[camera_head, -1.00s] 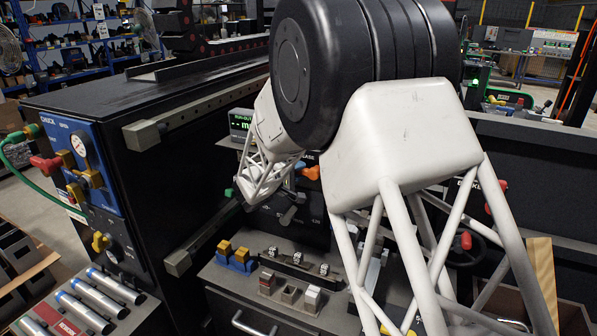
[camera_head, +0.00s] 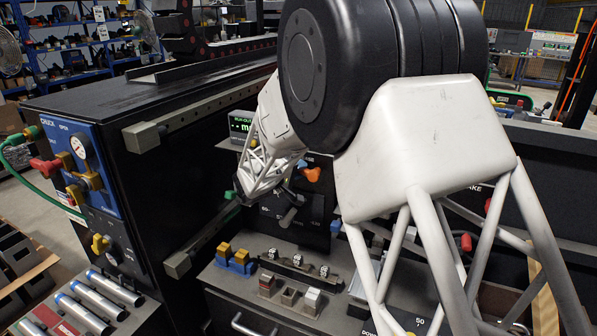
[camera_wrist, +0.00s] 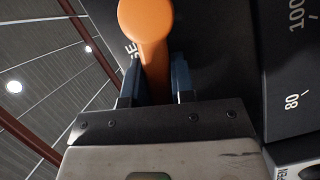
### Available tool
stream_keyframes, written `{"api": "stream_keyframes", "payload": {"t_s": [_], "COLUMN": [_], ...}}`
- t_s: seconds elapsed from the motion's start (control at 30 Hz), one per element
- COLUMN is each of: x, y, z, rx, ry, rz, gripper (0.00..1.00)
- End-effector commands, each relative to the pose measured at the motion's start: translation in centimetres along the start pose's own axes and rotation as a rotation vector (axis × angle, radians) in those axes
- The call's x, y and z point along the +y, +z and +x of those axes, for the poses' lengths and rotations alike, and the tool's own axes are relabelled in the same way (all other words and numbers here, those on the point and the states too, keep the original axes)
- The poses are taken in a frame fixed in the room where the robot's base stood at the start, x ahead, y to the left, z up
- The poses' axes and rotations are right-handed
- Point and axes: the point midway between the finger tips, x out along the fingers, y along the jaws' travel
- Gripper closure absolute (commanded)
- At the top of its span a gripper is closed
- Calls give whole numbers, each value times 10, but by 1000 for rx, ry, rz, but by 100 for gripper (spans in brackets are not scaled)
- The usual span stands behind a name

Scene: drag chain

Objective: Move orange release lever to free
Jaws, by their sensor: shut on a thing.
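The orange release lever (camera_wrist: 145,22) has a rounded orange knob and fills the top middle of the wrist view. My gripper (camera_wrist: 156,75) is shut on it, with one dark blue finger on each side of its stem. In the head view an orange handle (camera_head: 312,174) shows at the dark panel, just below the black joint of my arm. My arm hides most of the gripper and part of the panel there. The lever's pivot is not visible.
A dark panel with dial marks (camera_wrist: 295,60) stands close on the right in the wrist view. In the head view a long black machine (camera_head: 150,110) is at left, and a bench (camera_head: 275,270) with small coloured blocks lies below the panel.

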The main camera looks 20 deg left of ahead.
Motion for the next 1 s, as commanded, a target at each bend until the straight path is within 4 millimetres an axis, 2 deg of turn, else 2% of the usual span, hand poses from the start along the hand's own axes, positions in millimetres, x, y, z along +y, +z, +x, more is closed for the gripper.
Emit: {"api": "stream_keyframes", "payload": {"t_s": [0.27, 0.3, 0.43, 0.77, 1.0], "x": [0, 0, 0, 0, 0], "y": [0, 0, 0, 0, -1], "z": [0, 0, 0, -2, -19], "rx": [0, 0, 0, 0, 1], "ry": [-1, -1, -1, -1, -2], "rz": [2, 2, 2, 2, 2], "gripper": [100, 71, 51, 51, 51]}}
